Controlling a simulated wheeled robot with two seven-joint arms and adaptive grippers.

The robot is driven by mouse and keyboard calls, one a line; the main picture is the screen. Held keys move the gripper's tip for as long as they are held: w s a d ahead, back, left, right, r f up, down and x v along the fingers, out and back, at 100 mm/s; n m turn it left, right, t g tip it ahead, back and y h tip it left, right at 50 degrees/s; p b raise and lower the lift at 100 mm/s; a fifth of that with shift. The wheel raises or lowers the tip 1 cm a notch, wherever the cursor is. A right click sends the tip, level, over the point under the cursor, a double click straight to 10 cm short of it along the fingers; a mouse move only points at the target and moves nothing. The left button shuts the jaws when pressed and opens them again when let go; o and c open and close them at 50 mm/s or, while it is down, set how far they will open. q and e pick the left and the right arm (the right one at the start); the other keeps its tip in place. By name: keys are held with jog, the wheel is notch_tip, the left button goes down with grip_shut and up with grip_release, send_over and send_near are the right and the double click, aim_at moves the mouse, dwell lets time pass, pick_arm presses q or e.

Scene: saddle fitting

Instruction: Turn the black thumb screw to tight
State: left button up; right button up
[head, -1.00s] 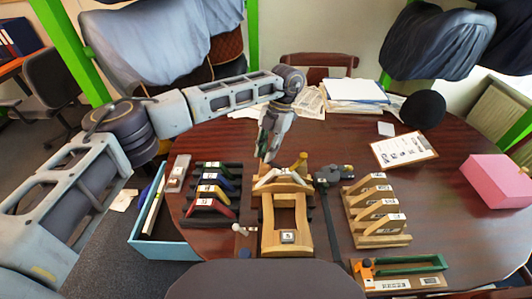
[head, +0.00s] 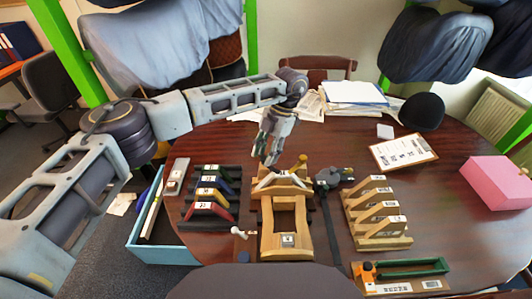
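A wooden saddle stand (head: 266,222) sits at the middle front of the table, with a pale angled piece (head: 283,178) across its far end. A yellow-brown knob (head: 302,160) stands up at its far right. I cannot make out a black thumb screw for sure; the far end of the stand is small and partly behind my gripper. My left gripper (head: 268,158) points down just above and behind the far end, left of the yellow-brown knob. The gap between its fingers is too small to judge, and I see nothing held. My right gripper is out of view.
A dark tool (head: 328,180) lies right of the stand. A rack of coloured wedges (head: 210,196) stands left, a rack of wooden wedges (head: 377,213) right. A green-and-orange tool (head: 400,268) lies at the front right. A clipboard (head: 403,152) and pink box (head: 497,182) lie farther right.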

pick_arm(q)
jog(key=v, duration=1.2)
dwell(0.5)
jog(key=shift+s, duration=0.1)
dwell(0.4)
